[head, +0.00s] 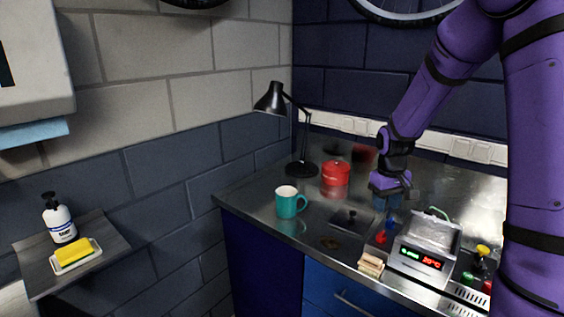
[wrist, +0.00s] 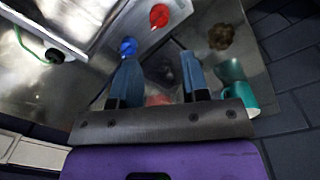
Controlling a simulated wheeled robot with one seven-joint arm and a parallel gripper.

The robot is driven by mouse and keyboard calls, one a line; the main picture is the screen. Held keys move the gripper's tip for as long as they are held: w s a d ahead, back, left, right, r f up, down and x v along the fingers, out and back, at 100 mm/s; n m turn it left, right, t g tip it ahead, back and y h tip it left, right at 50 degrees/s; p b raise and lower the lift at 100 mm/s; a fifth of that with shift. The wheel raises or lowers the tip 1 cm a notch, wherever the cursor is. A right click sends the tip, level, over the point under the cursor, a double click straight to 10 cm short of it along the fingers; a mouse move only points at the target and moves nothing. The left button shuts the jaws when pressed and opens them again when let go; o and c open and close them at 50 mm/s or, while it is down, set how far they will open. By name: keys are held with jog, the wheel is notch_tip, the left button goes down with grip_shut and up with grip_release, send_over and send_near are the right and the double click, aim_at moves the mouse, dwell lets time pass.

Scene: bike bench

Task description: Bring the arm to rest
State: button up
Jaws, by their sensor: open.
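My arm reaches in from the right of the head view and hangs over the metal bench top (head: 262,207). My gripper (head: 390,203) points down above the bench, behind the device with a lit display. In the wrist view my gripper (wrist: 158,62) shows its two blue-grey fingers spread apart, with nothing held between them. A blue knob-like item (wrist: 128,47) lies just beyond one fingertip, and a red one (wrist: 159,15) is farther off. Whether the fingers touch anything cannot be told.
A teal mug (head: 287,203), a red pot (head: 335,174) and a black lamp (head: 270,100) stand left of my gripper. The display device (head: 422,262) is at its front right. A side shelf (head: 35,265) holds a soap bottle (head: 59,222).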

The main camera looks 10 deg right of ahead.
jog(key=s+a+r+t, duration=0.1)
jog(key=s+a+r, duration=0.35)
jog(key=r, duration=0.45)
jog(key=s+a+r+t, duration=0.1)
jog(key=s+a+r, duration=0.1)
jog(key=s+r, duration=0.2)
jog(key=s+a+r+t, duration=0.1)
jog(key=s+a+r, duration=0.2)
jog(key=s, duration=0.7)
jog(key=s+a+r+m+t, duration=0.1)
jog(key=s+a+r+t, duration=0.1)
jog(key=s+r, duration=0.3)
jog(key=s, duration=0.3)
jog(key=shift+a+y, duration=0.3)
jog(key=shift+a, duration=0.05)
